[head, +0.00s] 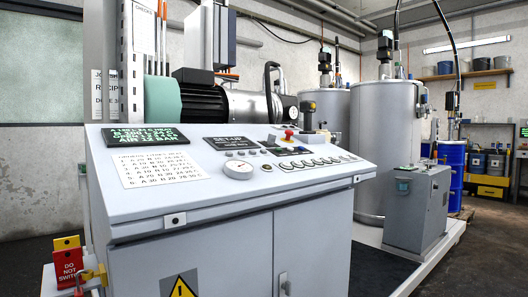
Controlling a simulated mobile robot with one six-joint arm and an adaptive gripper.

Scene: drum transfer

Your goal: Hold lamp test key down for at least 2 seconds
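A grey control console (120,215) with a sloped top fills the middle of the head view. On its top, a row of small rounded controls (318,162) runs along the right part. A red mushroom button (289,134) stands behind them, near a few small dark keys. A round white dial (238,167) is left of the row. The labels are too small to read, so I cannot tell which control is the lamp test key. My gripper is not in view.
A black screen with green text (140,135) and a printed sheet (158,168) are on the console's left. Red tags (68,276) hang at lower left. Large grey tanks (388,150) and a grey box (418,210) stand right.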

